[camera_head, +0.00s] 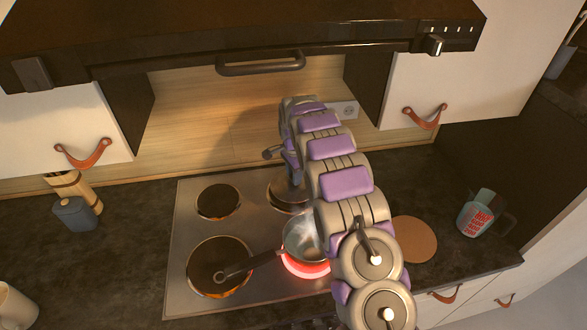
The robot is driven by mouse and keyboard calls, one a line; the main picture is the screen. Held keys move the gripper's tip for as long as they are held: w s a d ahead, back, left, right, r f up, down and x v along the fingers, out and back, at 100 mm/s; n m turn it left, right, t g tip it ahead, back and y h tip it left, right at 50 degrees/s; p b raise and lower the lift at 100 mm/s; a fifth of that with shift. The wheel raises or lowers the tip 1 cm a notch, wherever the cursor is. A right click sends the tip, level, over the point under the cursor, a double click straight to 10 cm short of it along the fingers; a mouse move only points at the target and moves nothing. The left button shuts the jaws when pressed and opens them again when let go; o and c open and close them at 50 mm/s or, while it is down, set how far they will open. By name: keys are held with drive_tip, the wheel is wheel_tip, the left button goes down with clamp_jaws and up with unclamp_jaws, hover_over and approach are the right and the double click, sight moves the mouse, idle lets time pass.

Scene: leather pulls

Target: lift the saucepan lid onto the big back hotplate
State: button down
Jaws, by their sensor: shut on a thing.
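My gripper (284,153) is above the back right of the hob, mostly hidden behind my own arm. It is shut on the saucepan lid, of which only a narrow grey edge seems to show beside the arm; its tilt cannot be told. The big back hotplate (283,196) is at the back right of the hob, below my gripper, partly covered by my arm. The metal saucepan (297,238) stands on the front right hotplate (306,268), which glows red. Its dark handle points left over the front left hotplate (207,281).
A small hotplate (218,201) is bare at the back left. A round board (414,239) and a measuring jug (475,214) stand to the right. A blue-grey container (74,213) is at the left. The dark range hood (200,42) overhangs the hob.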

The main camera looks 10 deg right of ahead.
drive_tip(key=shift+f, duration=0.7)
drive_tip(key=c, duration=0.7)
unclamp_jaws()
drive_tip(key=shift+o, duration=0.2)
drive_tip(key=shift+r+p, duration=1.2)
drive_tip(key=shift+r, duration=2.35)
drive_tip(key=shift+f, duration=0.1)
